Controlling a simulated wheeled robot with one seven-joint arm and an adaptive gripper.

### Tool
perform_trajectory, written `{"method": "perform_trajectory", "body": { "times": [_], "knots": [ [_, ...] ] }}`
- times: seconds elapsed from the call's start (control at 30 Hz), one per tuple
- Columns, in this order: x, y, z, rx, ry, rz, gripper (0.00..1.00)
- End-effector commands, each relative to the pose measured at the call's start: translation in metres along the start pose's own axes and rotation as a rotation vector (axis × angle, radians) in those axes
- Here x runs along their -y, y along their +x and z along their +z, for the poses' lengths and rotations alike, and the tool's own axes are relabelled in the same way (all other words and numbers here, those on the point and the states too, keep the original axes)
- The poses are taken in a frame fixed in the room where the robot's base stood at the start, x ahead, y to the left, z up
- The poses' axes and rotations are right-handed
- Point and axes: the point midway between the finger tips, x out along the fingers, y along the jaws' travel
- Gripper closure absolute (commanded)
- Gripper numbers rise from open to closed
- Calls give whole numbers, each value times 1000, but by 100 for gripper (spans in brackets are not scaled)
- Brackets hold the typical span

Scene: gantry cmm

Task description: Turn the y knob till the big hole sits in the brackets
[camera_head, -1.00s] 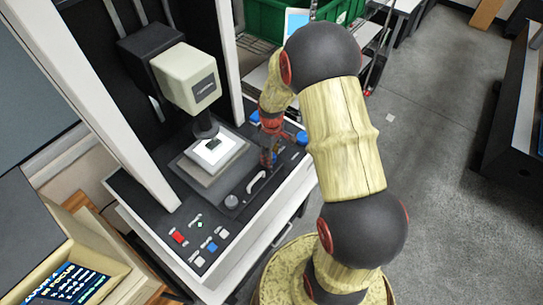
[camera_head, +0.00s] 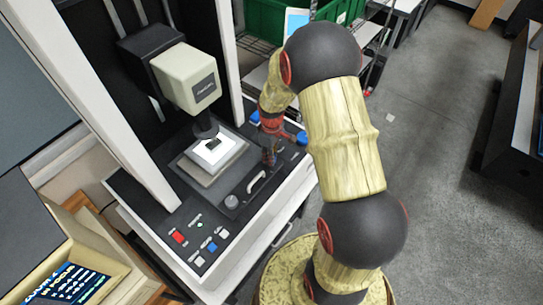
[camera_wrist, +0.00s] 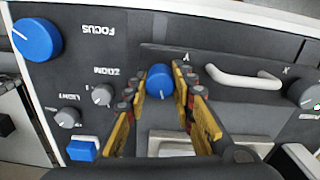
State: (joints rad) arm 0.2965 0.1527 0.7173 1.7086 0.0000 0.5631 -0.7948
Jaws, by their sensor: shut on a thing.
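The blue y knob (camera_wrist: 160,81) stands on the dark stage panel beside its Y label in the wrist view. My gripper (camera_wrist: 160,92) is shut on it, with one yellow-and-dark finger on each side. In the head view my gripper (camera_head: 269,148) is at the right side of the machine's base, and the y knob is hidden there. The stage (camera_head: 205,172) carries a bright plate (camera_head: 222,150) with a small dark part (camera_head: 212,144) under the lens. The screen (camera_head: 70,284) at the lower left is cut off; no hole or brackets can be made out.
A pale curved handle (camera_wrist: 242,79) and the grey x knob (camera_wrist: 306,91) are right of the y knob. Grey zoom (camera_wrist: 102,95) and light (camera_wrist: 67,118) knobs and a big blue focus knob (camera_wrist: 37,39) are to its left. A white column (camera_head: 110,120) rises beside the stage.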

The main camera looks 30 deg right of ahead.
Motion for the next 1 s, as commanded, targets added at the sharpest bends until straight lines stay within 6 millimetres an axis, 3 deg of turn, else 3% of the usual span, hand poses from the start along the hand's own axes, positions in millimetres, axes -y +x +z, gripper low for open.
{"method": "perform_trajectory", "body": {
  "times": [0.27, 1.0],
  "knots": [
    [0, 0, 0, 0, 69, 0, 100],
    [-1, 0, 0, -1, 587, 0, 100]
  ]
}}
